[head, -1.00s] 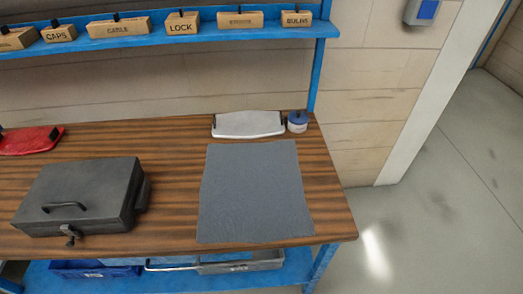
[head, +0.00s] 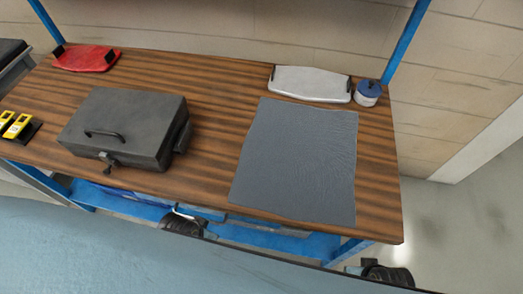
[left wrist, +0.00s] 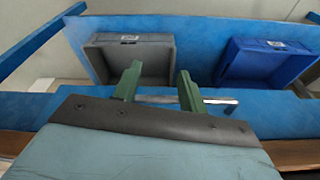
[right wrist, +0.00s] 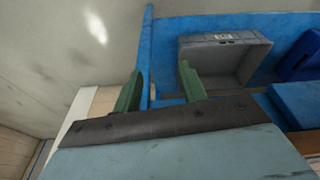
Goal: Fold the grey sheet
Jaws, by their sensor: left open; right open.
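The grey sheet (head: 297,160) lies spread flat and unfolded on the wooden workbench (head: 215,145), near its right end. Its edges are slightly wavy, and its near edge lies close to the bench's front edge. My left gripper (left wrist: 157,88) is open and empty in the left wrist view, with its green fingers apart in front of the bench's lower shelf. My right gripper (right wrist: 162,88) is also open and empty in the right wrist view, near a blue bench leg. Neither gripper touches the sheet, and the sheet does not show in the wrist views.
A dark metal case (head: 127,127) stands left of the sheet. Behind the sheet are a white tray-like piece (head: 309,84) and a blue-lidded jar (head: 367,93). A red piece (head: 87,58) lies at the back left. A grey bin (left wrist: 130,60) and blue bin (left wrist: 265,62) sit on the lower shelf.

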